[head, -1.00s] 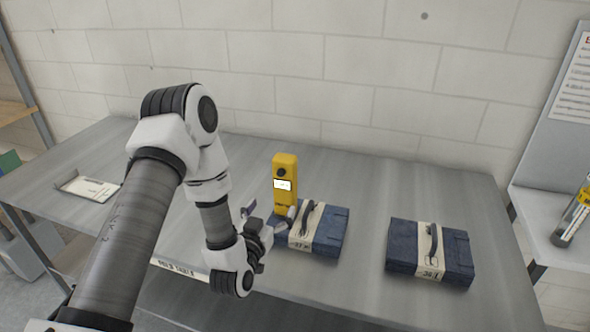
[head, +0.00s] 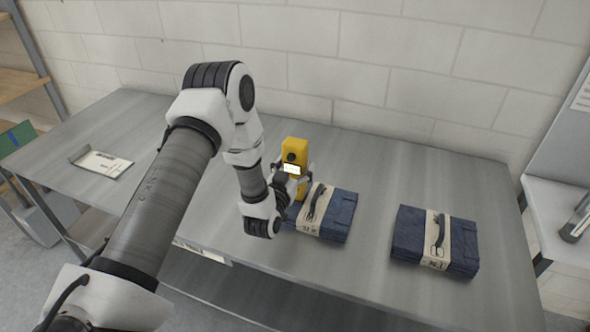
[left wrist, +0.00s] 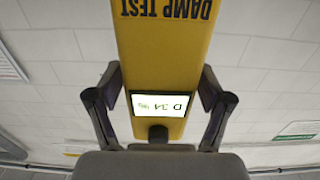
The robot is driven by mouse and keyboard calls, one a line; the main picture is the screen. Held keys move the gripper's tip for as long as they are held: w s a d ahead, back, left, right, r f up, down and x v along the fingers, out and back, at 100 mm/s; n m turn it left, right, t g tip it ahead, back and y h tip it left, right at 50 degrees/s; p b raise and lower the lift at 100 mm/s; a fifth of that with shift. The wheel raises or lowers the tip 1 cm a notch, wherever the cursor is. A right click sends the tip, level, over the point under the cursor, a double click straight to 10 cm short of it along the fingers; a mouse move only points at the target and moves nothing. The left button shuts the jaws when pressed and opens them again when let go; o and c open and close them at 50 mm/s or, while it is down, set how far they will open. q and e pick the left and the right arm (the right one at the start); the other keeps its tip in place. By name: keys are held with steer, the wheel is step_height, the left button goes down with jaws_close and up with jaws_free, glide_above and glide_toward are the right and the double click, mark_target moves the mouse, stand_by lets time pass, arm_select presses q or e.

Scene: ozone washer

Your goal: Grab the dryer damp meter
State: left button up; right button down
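The dryer damp meter (head: 295,147) is a yellow upright block with a lit white screen, standing at the left back side of a denim bundle on the metal table. My left gripper (head: 292,173) is around it, one finger on each side. In the left wrist view the meter (left wrist: 160,60) fills the middle, its screen upside down, between the two fingers of the gripper (left wrist: 162,88). The pads are at or very near its sides; whether they press on it is unclear. The meter's foot is hidden in the head view. My right gripper is out of view.
A denim bundle (head: 341,217) with a beige band and handle lies right beside the meter. A second bundle (head: 462,246) lies farther right. A paper holder (head: 103,163) lies at the table's far left. The table (head: 400,180) is bare between the bundles and the wall.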

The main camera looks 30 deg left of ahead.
arm_select(q)
steer(key=c, duration=0.9)
steer(key=shift+o, duration=0.2)
